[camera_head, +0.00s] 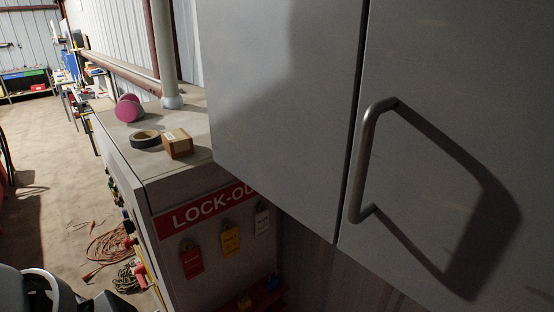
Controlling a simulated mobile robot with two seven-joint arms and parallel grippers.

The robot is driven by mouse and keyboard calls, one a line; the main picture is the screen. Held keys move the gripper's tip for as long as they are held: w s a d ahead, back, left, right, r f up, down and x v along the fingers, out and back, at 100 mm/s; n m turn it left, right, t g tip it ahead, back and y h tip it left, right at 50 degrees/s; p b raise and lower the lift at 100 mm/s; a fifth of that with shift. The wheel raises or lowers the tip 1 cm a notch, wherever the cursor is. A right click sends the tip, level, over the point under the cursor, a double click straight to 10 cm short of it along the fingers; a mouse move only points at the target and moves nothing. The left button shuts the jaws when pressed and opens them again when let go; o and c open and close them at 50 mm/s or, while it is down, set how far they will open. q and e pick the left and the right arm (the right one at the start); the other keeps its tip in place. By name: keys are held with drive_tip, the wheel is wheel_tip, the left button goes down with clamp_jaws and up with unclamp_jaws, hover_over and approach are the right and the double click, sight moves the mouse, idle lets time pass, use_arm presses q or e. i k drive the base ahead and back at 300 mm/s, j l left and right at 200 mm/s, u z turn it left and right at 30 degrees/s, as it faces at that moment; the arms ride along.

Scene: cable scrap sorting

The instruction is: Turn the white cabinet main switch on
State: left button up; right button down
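A pale grey-white cabinet (285,110) with two door panels fills the right half of the head view, very close. I cannot tell whether this is the white cabinet of the task. Its right door has a grey bar handle (367,160), which casts a long shadow to the right. The doors look closed, with a narrow dark gap between them. I cannot make out a main switch in this view. Neither gripper can be seen. A dark and pale rounded part shows at the bottom left corner, and I cannot tell what it is.
A lower cabinet (163,185) stands to the left, with black tape (145,138), a small cardboard box (177,143) and a pink roll (128,108) on top. Its front has a red lock-out sign (205,209) and hanging tags. Coiled cables (108,246) lie on the floor.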

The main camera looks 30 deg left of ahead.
sight(140, 271)
drive_tip(key=u, duration=0.4)
drive_tip(key=k+j+u, duration=0.1)
drive_tip(key=u, duration=0.3)
drive_tip(key=j+u, duration=0.1)
drive_tip(key=u, duration=0.7)
drive_tip(key=j+u, duration=0.15)
drive_tip(key=u, duration=0.3)
drive_tip(key=i+j+z, duration=0.35)
drive_tip(key=i+j, duration=0.15)
drive_tip(key=i+j+z, duration=0.15)
drive_tip(key=i+j, duration=0.2)
drive_tip(key=i+j+z, duration=0.35)
drive_tip(key=j, duration=0.35)
drive_tip(key=i+j+z, duration=0.35)
drive_tip(key=j, duration=0.5)
drive_tip(key=i+j+z, duration=0.2)
drive_tip(key=j, duration=0.25)
